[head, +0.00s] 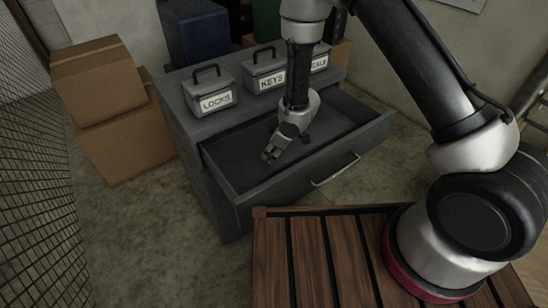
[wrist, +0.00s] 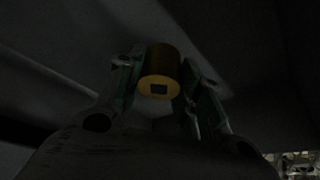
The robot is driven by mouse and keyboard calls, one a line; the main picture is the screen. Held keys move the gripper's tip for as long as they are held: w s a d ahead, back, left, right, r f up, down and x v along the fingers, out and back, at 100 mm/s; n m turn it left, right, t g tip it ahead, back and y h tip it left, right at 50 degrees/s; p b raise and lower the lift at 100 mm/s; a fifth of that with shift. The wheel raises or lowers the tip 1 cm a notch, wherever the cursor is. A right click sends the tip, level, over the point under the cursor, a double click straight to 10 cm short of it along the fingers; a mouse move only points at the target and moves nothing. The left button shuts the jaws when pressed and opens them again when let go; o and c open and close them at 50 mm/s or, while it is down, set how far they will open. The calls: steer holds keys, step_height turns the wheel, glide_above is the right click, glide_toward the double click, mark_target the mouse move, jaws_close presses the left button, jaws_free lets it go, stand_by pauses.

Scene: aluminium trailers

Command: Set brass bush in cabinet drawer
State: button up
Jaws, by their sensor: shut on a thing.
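The brass bush (wrist: 160,72) is a short gold cylinder with a dark square mark or hole on its near end, seen in the wrist view. My gripper (wrist: 158,78) is shut on it, one finger on each side. In the head view my gripper (head: 270,155) points down inside the open drawer space; the bush cannot be made out there. The grey cabinet (head: 212,178) has its top drawer (head: 310,178) pulled out, with a silver handle on the front. The visible drawer floor looks bare. The wrist view is too dark to tell how far the bush is from the floor.
Grey lidded boxes labelled LOCKS (head: 213,95) and KEYS (head: 266,75), plus a third box (head: 320,60), stand on the cabinet top close to my arm. Cardboard boxes (head: 105,85) are stacked at left. A slatted wooden surface (head: 300,265) lies in front of the drawer.

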steer(key=shift+f, duration=1.7)
steer(key=shift+f, duration=0.1)
steer(key=o, duration=1.2)
steer(key=shift+o, duration=0.2)
steer(key=v, duration=1.2)
